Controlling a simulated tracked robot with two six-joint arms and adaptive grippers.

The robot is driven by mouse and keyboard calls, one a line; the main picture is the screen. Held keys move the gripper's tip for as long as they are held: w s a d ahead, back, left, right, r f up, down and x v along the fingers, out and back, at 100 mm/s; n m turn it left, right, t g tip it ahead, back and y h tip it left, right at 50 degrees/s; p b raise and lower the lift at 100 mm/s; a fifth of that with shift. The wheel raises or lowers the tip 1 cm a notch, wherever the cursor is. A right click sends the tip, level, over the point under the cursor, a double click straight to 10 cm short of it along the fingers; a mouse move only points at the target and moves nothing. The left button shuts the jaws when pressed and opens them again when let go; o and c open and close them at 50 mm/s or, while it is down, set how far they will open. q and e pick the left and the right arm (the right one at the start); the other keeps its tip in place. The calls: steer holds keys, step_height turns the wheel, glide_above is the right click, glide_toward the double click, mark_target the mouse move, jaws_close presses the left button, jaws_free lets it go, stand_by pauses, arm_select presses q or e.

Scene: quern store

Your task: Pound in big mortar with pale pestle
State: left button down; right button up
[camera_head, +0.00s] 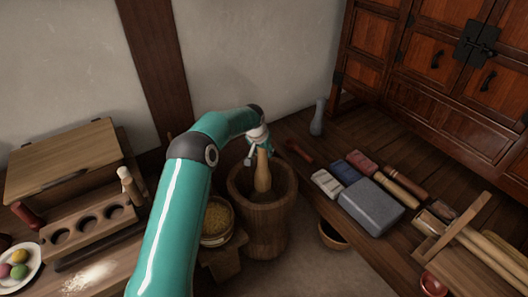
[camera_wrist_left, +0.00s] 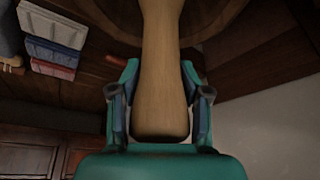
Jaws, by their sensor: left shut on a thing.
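The pale wooden pestle (camera_head: 262,178) stands roughly upright in the big wooden mortar (camera_head: 264,228), its lower end down inside the bowl. My left gripper (camera_head: 258,148) is shut on the upper part of the pale pestle, above the mortar's rim. In the left wrist view the pestle (camera_wrist_left: 160,75) runs between the two fingers, and part of the mortar's bowl (camera_wrist_left: 225,15) shows behind it. The pestle's bottom tip is hidden, so I cannot tell if it touches the mortar's floor. My right gripper is not in view.
A bowl of yellow grain (camera_head: 217,222) stands close left of the mortar. On the right, a low wooden platform holds a grey block (camera_head: 371,206), small bundles and a grey-blue bottle (camera_head: 318,118). A wooden rack (camera_head: 90,228) stands at the left.

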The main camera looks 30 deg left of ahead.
mark_target(263, 164)
arm_select(q)
step_height(263, 164, down, 7)
steer(key=b, duration=0.4)
steer(key=shift+r, duration=0.15)
steer(key=shift+f+b, duration=0.35)
step_height(263, 164, up, 8)
steer(key=p, duration=0.4)
steer(key=shift+r+p, duration=0.15)
steer(key=shift+p, duration=0.25)
steer(key=shift+f, duration=0.25)
step_height(263, 164, down, 7)
steer(key=b, duration=0.5)
steer(key=shift+f, duration=0.25)
